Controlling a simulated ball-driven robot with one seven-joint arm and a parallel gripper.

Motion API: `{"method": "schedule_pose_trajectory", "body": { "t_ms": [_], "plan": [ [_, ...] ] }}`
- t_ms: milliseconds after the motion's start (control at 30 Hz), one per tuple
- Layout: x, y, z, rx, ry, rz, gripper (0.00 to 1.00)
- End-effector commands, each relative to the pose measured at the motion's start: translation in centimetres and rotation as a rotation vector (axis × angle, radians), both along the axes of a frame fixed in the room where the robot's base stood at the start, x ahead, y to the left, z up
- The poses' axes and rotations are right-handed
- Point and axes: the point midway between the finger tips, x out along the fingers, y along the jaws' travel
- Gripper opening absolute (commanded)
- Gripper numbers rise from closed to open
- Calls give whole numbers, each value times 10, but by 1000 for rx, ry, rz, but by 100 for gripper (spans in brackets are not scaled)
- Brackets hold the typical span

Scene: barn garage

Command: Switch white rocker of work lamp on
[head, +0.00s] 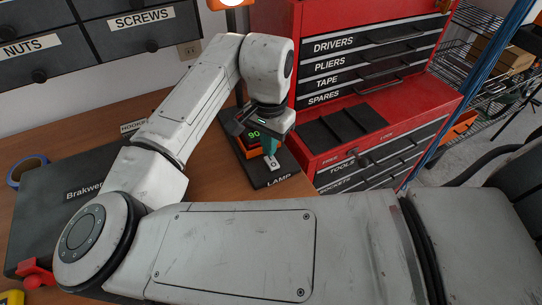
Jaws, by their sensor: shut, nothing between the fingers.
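The work lamp's dark base (256,176), labelled LAMP, stands on the wooden bench left of the red tool chest. A white rocker (272,167) with a small dark mark sits on this base; its upper part is partly hidden by my fingers. My gripper (271,157) points down, shut and empty, with its teal fingertips right at the rocker. I cannot tell whether they touch it. An orange lamp head (231,3) with a bright white underside is cut off by the top edge.
An orange unit with a green number display (254,135) is beside the gripper, partly covered. The red tool chest (335,20) stands close on the right. A dark Brakewell case (60,200), blue tape roll (25,172) and red object (36,272) lie left. Dark drawers (130,25) hang above.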

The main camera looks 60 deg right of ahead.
Motion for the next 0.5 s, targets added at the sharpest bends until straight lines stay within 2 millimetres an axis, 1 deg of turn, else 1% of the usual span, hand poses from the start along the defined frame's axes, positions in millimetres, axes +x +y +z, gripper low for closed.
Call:
{"method": "schedule_pose_trajectory", "body": {
  "t_ms": [33, 500],
  "plan": [
    [0, 0, 8, 0, 0, 0, 0],
    [0, 0, 41, 0, 1, -1, 0]
  ]
}}
